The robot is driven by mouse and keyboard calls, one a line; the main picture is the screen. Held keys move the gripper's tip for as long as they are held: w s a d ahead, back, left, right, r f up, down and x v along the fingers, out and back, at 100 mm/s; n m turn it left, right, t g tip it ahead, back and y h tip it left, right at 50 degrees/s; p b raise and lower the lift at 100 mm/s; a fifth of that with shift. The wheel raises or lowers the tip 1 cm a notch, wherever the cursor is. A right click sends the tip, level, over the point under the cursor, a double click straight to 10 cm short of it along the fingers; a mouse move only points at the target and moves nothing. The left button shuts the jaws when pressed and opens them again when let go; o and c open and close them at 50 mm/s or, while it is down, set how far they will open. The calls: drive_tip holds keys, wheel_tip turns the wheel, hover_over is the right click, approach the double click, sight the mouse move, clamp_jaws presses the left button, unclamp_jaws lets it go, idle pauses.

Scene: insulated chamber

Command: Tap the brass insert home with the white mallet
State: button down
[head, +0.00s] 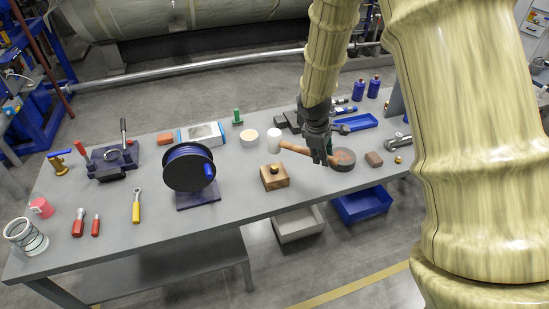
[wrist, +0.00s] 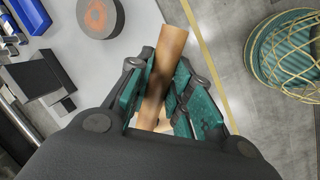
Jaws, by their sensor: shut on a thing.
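The white mallet has a white head (head: 274,141) and a wooden handle (head: 296,149). My gripper (head: 328,158) is shut on the handle and holds the mallet above the table, its head pointing left. In the wrist view my gripper (wrist: 160,95) has its green-padded fingers on either side of the wooden handle (wrist: 171,50); the mallet head is hidden there. The brass insert (head: 274,169) stands upright, partly sunk in a wooden block (head: 274,183) on the table near the front edge. The mallet head is above and behind the insert, apart from it.
A cable reel (head: 189,168) stands left of the block. A white round container (head: 248,137) is behind. Grey (head: 299,224) and blue (head: 362,206) bins sit below the front edge.

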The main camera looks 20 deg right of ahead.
drive_tip(key=shift+s+a+r+b, duration=0.2)
drive_tip(key=shift+s+b, duration=0.1)
drive_tip(key=shift+b, duration=0.3)
drive_tip(key=shift+w+d+f, duration=0.2)
drive_tip(key=shift+w+f, duration=0.15)
drive_tip(key=shift+w, duration=0.1)
drive_tip(key=shift+s+r+p, duration=0.25)
drive_tip(key=shift+r+p, duration=0.4)
drive_tip(key=shift+r, duration=0.3)
drive_tip(key=shift+w+r+p, duration=0.15)
drive_tip(key=shift+r+p, duration=0.6)
drive_tip(key=shift+p, duration=0.1)
drive_tip(key=c, duration=1.9)
unclamp_jaws()
clamp_jaws()
